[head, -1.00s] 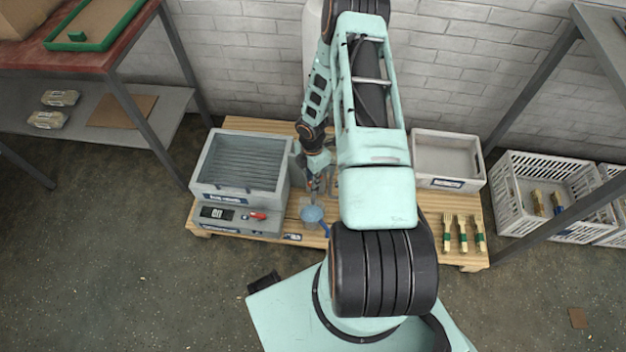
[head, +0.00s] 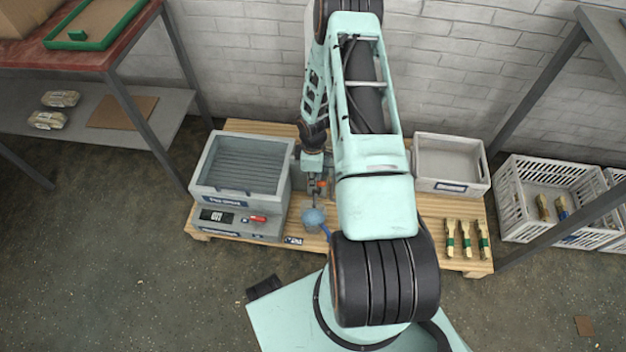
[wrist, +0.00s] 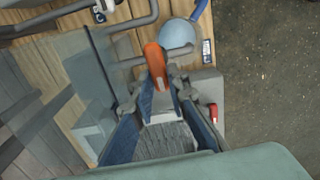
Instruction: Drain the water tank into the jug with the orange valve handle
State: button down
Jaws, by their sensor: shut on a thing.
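The orange valve handle (wrist: 155,64) stands up in the wrist view between the fingertips of my gripper (wrist: 164,85), which is shut on it. A small orange-red patch of the handle also shows in the head view (head: 321,184), next to my wrist. The jug, pale blue and round with a blue handle, stands just beyond the valve handle in the wrist view (wrist: 177,35) and below my gripper in the head view (head: 313,217). A clear-walled box, which looks like the water tank (wrist: 87,75), is beside my gripper. My arm hides much of it in the head view, and I cannot tell its water level.
A grey machine (head: 242,165) with a ribbed top and a display stands left of the jug on the wooden pallet (head: 405,262). An empty grey bin (head: 448,162) and several brushes (head: 465,238) are at right. White crates (head: 553,190) stand beyond the pallet.

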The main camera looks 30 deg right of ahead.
jog(key=shift+m, duration=0.3)
jog(key=c, duration=1.9)
grip_release()
notch_tip(320, 180, up, 12)
jog(key=shift+r, duration=0.1)
